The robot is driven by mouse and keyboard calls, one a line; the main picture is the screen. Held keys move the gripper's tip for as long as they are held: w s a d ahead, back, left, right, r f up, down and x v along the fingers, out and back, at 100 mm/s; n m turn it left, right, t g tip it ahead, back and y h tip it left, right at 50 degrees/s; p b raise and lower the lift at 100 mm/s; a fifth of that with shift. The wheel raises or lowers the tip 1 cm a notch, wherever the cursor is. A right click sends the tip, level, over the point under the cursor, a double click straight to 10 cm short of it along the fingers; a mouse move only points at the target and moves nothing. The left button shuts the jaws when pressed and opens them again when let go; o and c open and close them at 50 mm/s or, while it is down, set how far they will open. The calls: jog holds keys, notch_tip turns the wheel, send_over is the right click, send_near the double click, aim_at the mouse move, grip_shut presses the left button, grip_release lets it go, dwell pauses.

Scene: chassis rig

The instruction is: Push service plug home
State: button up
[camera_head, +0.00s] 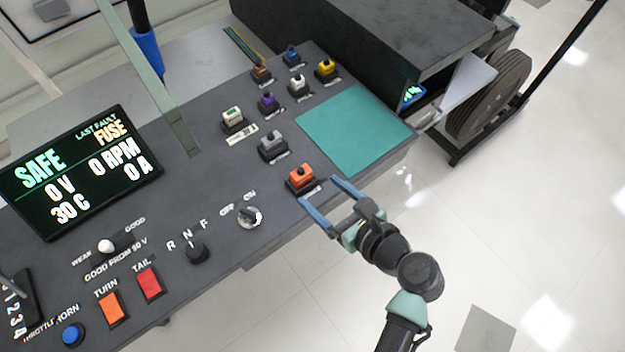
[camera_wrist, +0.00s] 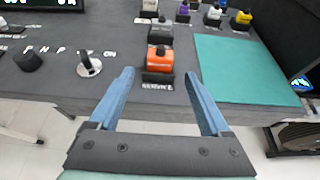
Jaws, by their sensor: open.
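The orange service plug (camera_head: 301,177) sits in its dark holder near the front edge of the grey panel, left of the teal mat. In the wrist view the plug (camera_wrist: 160,60) stands just beyond the fingertips, above a label reading SERVICE. I cannot tell how deep it sits in its holder. My gripper (camera_head: 318,204) is open, its two blue fingers pointing at the plug from the front edge. In the wrist view the gripper (camera_wrist: 158,75) has its fingers spread to either side of the plug, with nothing between them.
A grey plug (camera_head: 272,146) stands behind the orange one, with white, purple and other coloured plugs further back. A switch knob (camera_head: 250,216) lies to the left. The teal mat (camera_head: 375,128) is bare. A display (camera_head: 80,172) reads SAFE, 0 V.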

jog(key=v, duration=0.6)
jog(key=shift+s, duration=0.25)
jog(key=shift+d, duration=0.15)
jog(key=w+r+n+t+h, duration=0.2)
jog(key=w+r+n, duration=0.3)
jog(key=r, duration=0.4)
jog(key=w+a+r+n+t+h, duration=0.15)
jog(key=w+r+n, duration=0.3)
jog(key=r, duration=0.45)
jog(key=w+r+n+t+h, duration=0.1)
jog(key=w+r+n+t, duration=0.2)
jog(key=w+r+n, duration=0.45)
jog(key=s+a+r+n+t+h, duration=0.1)
jog(key=s+r+n+t, duration=0.2)
jog(key=r, duration=0.8)
jog(key=s+a+r+n+t+h, duration=0.1)
jog(key=s+a+r+n+t, duration=0.1)
jog(key=s+r+n+t, duration=0.2)
jog(key=s+a+r+n+t+h, duration=0.1)
jog(key=s+r, duration=0.7)
jog(key=r, duration=1)
jog(key=a+n+t, duration=0.1)
jog(key=n+t, duration=0.1)
jog(key=n, duration=0.1)
jog(key=shift+s+n, duration=0.2)
jog(key=shift+n, duration=0.2)
jog(key=shift+f, duration=0.1)
